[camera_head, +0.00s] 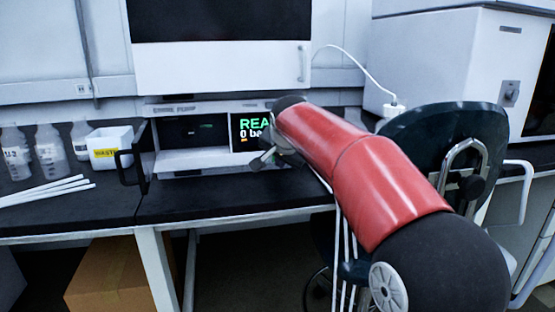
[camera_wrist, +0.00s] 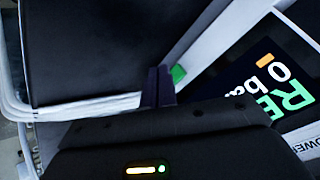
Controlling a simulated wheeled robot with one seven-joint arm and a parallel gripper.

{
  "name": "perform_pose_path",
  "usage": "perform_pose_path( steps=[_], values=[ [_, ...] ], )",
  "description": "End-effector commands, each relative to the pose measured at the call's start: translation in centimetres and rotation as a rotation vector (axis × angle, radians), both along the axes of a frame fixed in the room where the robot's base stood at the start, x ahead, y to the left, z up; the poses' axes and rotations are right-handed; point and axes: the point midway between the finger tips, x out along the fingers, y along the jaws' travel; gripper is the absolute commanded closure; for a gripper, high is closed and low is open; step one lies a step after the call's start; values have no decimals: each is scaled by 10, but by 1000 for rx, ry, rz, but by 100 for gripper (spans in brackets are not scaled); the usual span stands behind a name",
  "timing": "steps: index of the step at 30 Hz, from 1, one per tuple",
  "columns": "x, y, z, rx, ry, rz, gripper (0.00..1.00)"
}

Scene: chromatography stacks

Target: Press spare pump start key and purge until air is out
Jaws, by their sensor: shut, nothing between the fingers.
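The spare pump (camera_head: 190,160) is a white unit under the tall instrument on the dark bench; part of its label is too blurred to read fully. Its lit screen (camera_head: 247,140) shows green "REA" and white "0 ba", the rest hidden by my arm. The screen (camera_wrist: 275,85) also shows, rotated, in the wrist view. A green key (camera_wrist: 178,74) lies beside my fingertips there; I take it for the start key. My gripper (camera_wrist: 158,72) is shut and empty, its tips right next to the key. Contact cannot be told. In the head view my gripper (camera_head: 262,160) is at the pump front.
A white waste container (camera_head: 124,138) with a yellow label and several bottles (camera_head: 50,152) stand left. White tubes (camera_head: 45,190) lie on the bench. A dark chair (camera_head: 470,125) stands right, near my arm. A cardboard box (camera_head: 115,275) is under the bench.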

Motion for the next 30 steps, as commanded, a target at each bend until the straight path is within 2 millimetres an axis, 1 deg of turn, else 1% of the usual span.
perform_pose_path(
  steps=[7, 15, 30],
  values=[
    [1, 0, 0, 0, 0, 0, 100],
    [8, 3, 2, 1, 0, 1, 100],
    [10, 3, 1, 0, 0, 0, 100]
  ],
)
